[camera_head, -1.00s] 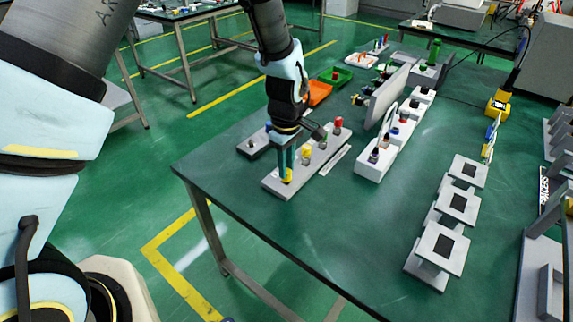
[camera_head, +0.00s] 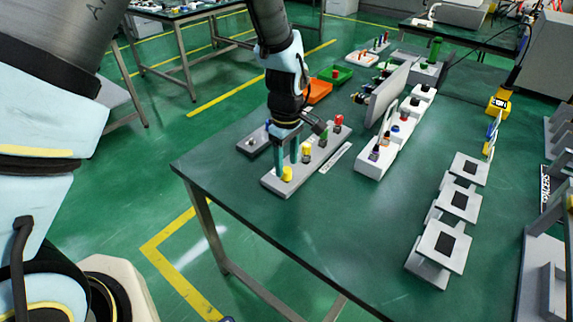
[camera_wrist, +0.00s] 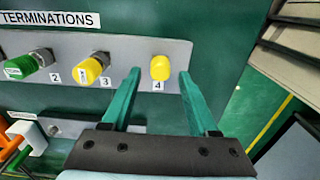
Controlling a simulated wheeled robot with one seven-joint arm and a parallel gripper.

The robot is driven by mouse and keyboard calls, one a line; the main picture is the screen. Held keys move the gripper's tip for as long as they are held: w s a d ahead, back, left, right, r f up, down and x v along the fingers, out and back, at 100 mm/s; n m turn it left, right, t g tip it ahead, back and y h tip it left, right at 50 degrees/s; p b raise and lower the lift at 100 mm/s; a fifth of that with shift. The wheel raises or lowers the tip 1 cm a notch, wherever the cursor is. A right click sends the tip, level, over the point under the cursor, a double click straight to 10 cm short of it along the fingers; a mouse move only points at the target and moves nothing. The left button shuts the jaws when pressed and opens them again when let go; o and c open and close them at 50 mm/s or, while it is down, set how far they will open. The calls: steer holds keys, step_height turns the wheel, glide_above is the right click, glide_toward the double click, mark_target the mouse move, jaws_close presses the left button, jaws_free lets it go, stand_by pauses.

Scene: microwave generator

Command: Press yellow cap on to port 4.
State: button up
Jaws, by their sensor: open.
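The yellow cap (camera_wrist: 160,68) sits at port 4 on the grey terminations strip (camera_wrist: 205,55), beside the printed 4 in the wrist view. In the head view the yellow cap (camera_head: 287,174) is at the strip's near end. My gripper (camera_wrist: 158,75) is open, with one green finger on each side of the yellow cap and small gaps between. In the head view my gripper (camera_head: 287,165) points down over the strip's near end. Whether the cap is fully seated cannot be told.
Port 3 carries another yellow cap (camera_wrist: 90,71), and a green cap (camera_wrist: 20,67) is further left. A red cap (camera_head: 338,120) stands at the strip's far end. A white block row (camera_head: 372,167) stands to the right. The table's left edge is close by.

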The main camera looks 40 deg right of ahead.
step_height(320, 180, up, 10)
steer(key=b, duration=0.2)
steer(key=shift+f, duration=0.25)
steer(key=w+a+r+m, duration=0.1)
steer(key=w+a, duration=0.5)
steer(key=a, duration=0.3)
steer(key=w+a+r, duration=0.2)
steer(key=w+a, duration=0.3)
steer(key=a, duration=0.4)
steer(key=s+a+r+m+t, duration=0.1)
steer(key=s+a+m, duration=0.1)
steer(key=a, duration=2.1)
steer(key=shift+m+t, duration=0.3)
steer(key=shift+m, duration=0.3)
steer(key=shift+a, duration=0.1)
